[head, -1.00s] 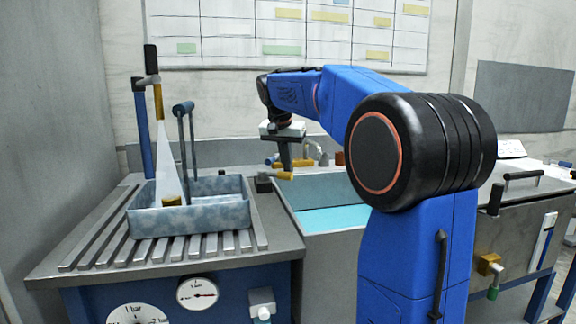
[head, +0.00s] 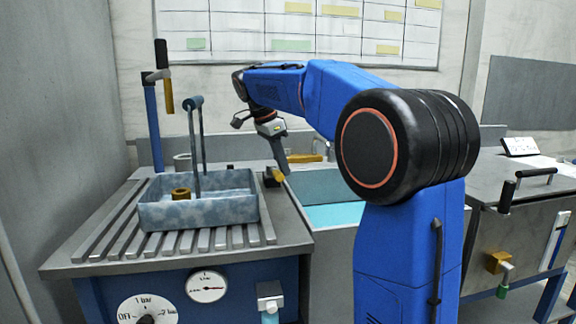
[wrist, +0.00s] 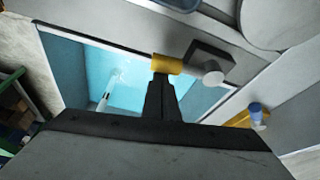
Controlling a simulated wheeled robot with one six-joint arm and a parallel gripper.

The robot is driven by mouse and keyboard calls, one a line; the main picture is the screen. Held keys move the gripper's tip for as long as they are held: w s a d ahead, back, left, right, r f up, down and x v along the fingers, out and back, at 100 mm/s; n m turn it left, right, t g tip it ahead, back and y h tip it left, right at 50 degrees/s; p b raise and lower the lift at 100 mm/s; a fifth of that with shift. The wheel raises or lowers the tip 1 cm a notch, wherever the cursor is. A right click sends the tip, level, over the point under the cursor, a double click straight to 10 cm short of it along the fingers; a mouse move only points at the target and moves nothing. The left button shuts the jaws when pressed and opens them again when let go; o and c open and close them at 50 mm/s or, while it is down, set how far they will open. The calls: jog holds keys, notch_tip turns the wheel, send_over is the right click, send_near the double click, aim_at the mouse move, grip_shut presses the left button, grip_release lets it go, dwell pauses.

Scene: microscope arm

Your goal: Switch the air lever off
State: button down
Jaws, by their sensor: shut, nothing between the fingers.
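The air lever is a small dark block with a yellow handle (head: 278,175) at the right edge of the grey bench, beside the blue basin. In the wrist view the yellow handle (wrist: 167,64) lies right at my fingertips, with the grey block and round knob to its right. My gripper (head: 284,171) is shut and empty, pointing down at the handle; it seems to touch it, but contact is not certain. The air nozzle (head: 168,92) hangs on a blue post above the tray, and no white spray cone shows below it.
A mottled blue-grey tray (head: 218,212) with a brass ring (head: 181,193) stands on the slatted bench (head: 90,240). The basin (head: 335,217) holds blue liquid. Dials are on the bench front. A grey lidded unit (head: 510,215) stands at right.

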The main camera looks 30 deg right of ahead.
jog(key=shift+a, duration=0.55)
dwell(0.4)
jog(key=shift+d, duration=0.45)
notch_tip(320, 180, up, 10)
jog(key=shift+a, duration=0.15)
dwell(0.7)
